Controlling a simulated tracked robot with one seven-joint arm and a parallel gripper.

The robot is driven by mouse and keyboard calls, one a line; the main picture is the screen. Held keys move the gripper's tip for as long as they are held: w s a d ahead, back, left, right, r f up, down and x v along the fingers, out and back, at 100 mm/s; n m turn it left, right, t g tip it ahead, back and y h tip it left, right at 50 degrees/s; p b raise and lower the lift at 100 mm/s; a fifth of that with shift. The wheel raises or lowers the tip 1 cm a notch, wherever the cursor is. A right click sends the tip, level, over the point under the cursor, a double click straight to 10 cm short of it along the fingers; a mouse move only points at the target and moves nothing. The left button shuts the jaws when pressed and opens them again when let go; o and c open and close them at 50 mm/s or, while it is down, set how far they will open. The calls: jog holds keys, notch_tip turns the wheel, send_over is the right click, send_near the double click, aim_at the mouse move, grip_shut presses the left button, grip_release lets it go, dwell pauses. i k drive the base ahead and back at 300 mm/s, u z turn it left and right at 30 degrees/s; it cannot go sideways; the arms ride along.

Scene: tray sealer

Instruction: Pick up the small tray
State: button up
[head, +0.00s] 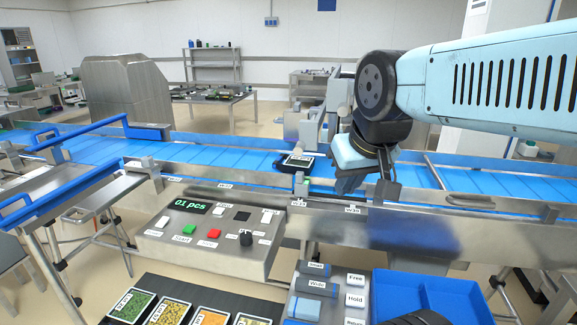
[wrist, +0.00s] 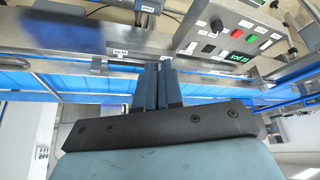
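A small dark-rimmed tray (head: 295,161) with a pale top lies on the blue conveyor in the head view, near the belt's front side and left of my gripper. Its contents are too small to make out. My gripper (head: 368,188) is above the front rail of the conveyor, apart from that tray. In the wrist view my gripper's two fingers (wrist: 159,75) lie close side by side, with nothing seen between them. No tray shows clearly in the wrist view.
Several food-filled trays (head: 170,312) stand on a dark strip at the front. A control box (head: 213,237) with buttons, a labelled panel (head: 325,290) and a blue divided bin (head: 440,292) are also in front. A metal unit (head: 305,128) stands over the belt behind the small tray.

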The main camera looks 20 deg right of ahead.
aim_at(293, 163)
jog(key=u, duration=0.05)
jog(key=k, duration=0.5)
jog(key=z, duration=1.7)
jog(key=k, duration=0.6)
jog(key=u, duration=1.45)
jog(key=i, duration=1)
